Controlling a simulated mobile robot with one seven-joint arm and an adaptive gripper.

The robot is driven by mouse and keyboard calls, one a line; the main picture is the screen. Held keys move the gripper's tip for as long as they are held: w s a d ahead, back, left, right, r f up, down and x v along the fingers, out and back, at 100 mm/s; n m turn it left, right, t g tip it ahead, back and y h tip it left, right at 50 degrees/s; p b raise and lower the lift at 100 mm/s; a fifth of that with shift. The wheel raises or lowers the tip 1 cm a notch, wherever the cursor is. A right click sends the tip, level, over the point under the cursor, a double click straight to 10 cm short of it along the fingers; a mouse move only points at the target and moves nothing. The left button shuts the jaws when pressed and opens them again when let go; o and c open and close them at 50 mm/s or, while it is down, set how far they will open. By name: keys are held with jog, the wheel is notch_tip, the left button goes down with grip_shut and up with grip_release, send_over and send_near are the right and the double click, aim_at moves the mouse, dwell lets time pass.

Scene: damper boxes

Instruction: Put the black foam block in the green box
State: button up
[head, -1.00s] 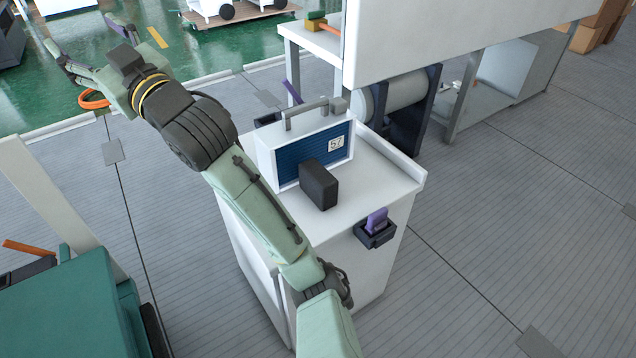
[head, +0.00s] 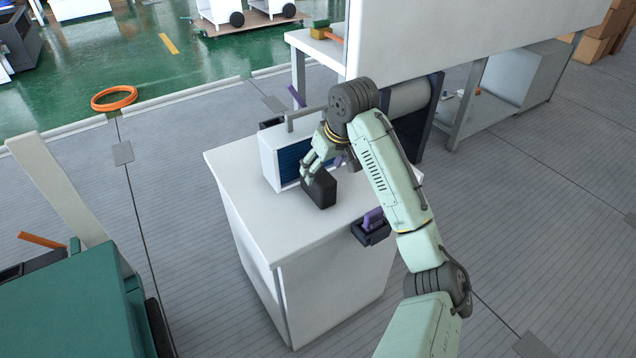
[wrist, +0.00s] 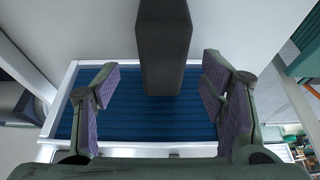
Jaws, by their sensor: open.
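The black foam block (head: 322,189) stands upright on the white cabinet top, in front of a white case with a ribbed blue face (head: 288,166). My gripper (head: 312,172) is at the block's upper end, pointing down. In the wrist view the block (wrist: 165,45) lies in the gap between the two open, purple-padded fingers (wrist: 158,84), with space on both sides; I see no contact there. A large teal-green, box-like body (head: 65,315) is at the lower left in the head view. I cannot tell if it is the green box; its inside is not visible.
The white cabinet top (head: 245,215) is clear at the front left. A dark holder with a purple item (head: 372,228) hangs on its right side. A handle (head: 305,113) rises above the white case. A white panel (head: 430,40) and a roller (head: 410,97) stand behind.

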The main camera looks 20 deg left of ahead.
aim_at(320, 173)
jog(key=shift+p+x, duration=0.65)
jog(key=shift+x, duration=2.2)
jog(key=shift+s+a+f, duration=0.15)
jog(key=shift+f, duration=0.05)
jog(key=shift+c, duration=0.6)
jog(key=c, duration=1)
jog(key=shift+r, duration=0.1)
